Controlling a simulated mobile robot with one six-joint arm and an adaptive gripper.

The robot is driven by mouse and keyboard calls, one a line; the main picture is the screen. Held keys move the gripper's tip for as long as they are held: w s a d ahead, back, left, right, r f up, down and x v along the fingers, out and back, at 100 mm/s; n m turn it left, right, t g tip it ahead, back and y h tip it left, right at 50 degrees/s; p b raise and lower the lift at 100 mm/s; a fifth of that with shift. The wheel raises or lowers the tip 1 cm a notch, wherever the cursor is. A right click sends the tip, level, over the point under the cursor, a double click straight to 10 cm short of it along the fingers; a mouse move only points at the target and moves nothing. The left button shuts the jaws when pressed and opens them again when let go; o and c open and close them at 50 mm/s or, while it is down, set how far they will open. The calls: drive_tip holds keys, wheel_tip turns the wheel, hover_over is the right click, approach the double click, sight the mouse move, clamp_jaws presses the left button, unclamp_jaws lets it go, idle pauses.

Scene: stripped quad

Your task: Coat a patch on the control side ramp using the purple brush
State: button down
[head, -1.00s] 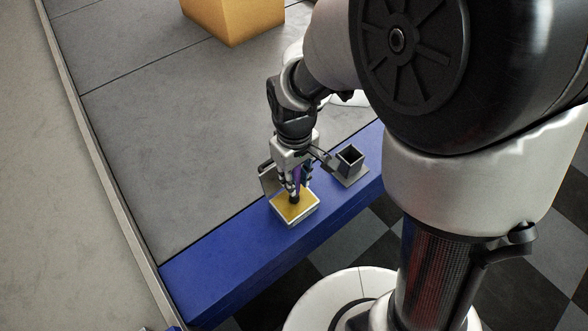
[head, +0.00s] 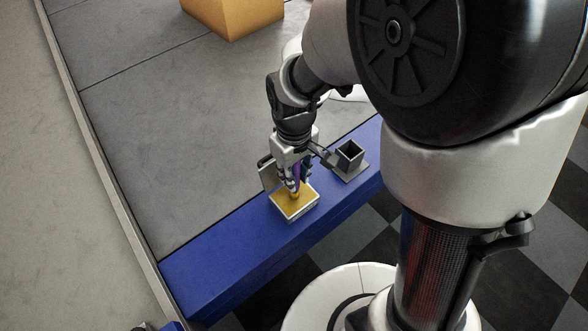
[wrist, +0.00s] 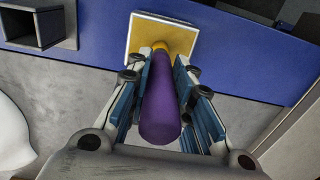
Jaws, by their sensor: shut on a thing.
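The purple brush (wrist: 162,108) is upright between the fingers of my gripper (head: 297,180), which is shut on its handle. The fingers also show on both sides of the handle in the wrist view (wrist: 162,72). The brush's tip (wrist: 161,48) is yellow. It is at a shallow square tray with a pale rim (wrist: 132,45) and a yellow face, which sits on the blue strip (head: 220,265). The tray also shows below my gripper in the head view (head: 297,216). Whether the tip touches the yellow face is hard to tell. I cannot identify the control side ramp.
A dark square open-topped holder (head: 350,155) stands on the blue strip right of the tray. An orange-yellow block (head: 235,18) sits at the back on the grey surface (head: 170,140). The grey surface left of my gripper is clear.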

idle(0.5)
drive_tip(key=shift+r+p, duration=2.95)
drive_tip(key=shift+r, duration=0.6)
drive_tip(key=shift+f, duration=0.1)
drive_tip(key=w+d+f+m+b, duration=0.5)
drive_tip(key=d+f, duration=0.3)
drive_tip(key=d, duration=0.3)
drive_tip(key=shift+w+f+m+b, duration=0.3)
drive_tip(key=shift+w+f+m, duration=0.15)
drive_tip(key=shift+m, duration=0.45)
